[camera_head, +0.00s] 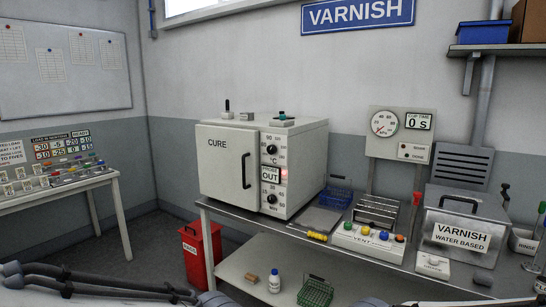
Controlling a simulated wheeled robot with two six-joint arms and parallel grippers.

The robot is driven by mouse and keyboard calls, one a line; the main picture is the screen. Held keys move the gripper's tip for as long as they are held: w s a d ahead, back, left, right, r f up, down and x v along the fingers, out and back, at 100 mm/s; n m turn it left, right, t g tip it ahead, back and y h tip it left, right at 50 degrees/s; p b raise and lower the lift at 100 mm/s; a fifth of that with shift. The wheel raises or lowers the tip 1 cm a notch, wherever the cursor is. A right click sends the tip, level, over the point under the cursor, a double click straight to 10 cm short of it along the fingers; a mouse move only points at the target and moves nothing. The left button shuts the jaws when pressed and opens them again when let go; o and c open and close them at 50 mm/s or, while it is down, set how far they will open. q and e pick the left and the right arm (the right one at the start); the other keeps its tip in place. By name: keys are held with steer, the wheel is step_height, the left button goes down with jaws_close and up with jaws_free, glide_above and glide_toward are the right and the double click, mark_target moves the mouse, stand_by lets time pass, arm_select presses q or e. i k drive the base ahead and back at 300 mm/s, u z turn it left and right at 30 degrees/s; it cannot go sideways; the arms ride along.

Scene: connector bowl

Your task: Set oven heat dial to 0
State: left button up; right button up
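The oven (218,166) is a white box marked CURE, standing on the bench with its door shut and a black handle on the door. The heat dial (270,150) is the upper black knob on its front panel, beside the °C mark, with 90 printed above it. Its exact pointer position is too small to read. Parts of my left arm show at the bottom left, well away from the oven. Neither of my grippers shows.
On the bench (398,265), right of the oven, are a blue basket (335,196), a button panel (368,240) and a metal varnish tank (466,225). A red bin (196,258) stands on the floor below left. A side table (58,188) holds small parts.

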mark_target(271, 149)
steer(key=u, duration=1.45)
steer(key=i, duration=0.95)
steer(key=u, duration=0.35)
steer(key=i, duration=0.9)
steer(key=z, duration=0.85)
steer(key=i, duration=0.9)
steer(key=z, duration=0.85)
